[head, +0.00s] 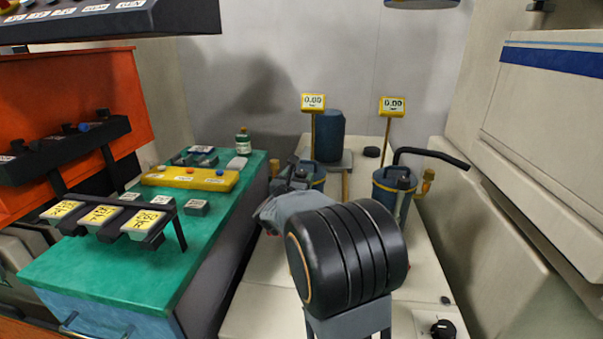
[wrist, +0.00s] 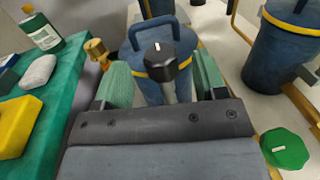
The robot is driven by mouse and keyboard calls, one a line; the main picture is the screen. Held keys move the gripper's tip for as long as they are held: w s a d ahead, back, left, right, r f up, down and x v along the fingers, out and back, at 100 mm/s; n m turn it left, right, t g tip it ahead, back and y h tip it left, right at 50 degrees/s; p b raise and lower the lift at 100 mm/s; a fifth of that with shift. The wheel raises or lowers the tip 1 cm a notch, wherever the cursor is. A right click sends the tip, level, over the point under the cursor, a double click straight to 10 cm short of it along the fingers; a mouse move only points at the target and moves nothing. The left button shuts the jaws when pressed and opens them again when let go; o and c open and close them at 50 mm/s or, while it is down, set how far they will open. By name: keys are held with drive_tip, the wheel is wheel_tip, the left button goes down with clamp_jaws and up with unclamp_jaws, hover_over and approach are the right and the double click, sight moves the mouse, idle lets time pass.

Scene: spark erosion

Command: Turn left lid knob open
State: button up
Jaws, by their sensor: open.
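The left blue canister (head: 318,184) with a yellow band and handled lid stands on the pale bench, partly hidden by my arm in the head view. In the wrist view the same canister (wrist: 146,88) is straight ahead. Its black lid knob (wrist: 160,64) has a white mark pointing up. My gripper (wrist: 162,82) is open, with one green finger on each side of the knob in the picture. I cannot tell whether either finger touches it. In the head view my gripper (head: 283,186) is at the left canister, its fingertips hard to make out.
A right canister (head: 385,193) has a black hose arching over it. Yellow displays (head: 313,101) on posts read 0.00. A green knob (wrist: 287,148) is at lower right in the wrist view, and a brass fitting (wrist: 96,50) is near the left finger. A green-topped cabinet (head: 130,270) stands left.

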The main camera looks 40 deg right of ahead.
sight(300, 176)
drive_tip(key=shift+x, duration=1.8)
drive_tip(key=shift+c, duration=0.5)
drive_tip(key=c, duration=0.8)
drive_tip(key=shift+f+b, duration=0.1)
drive_tip(key=shift+b, duration=0.2)
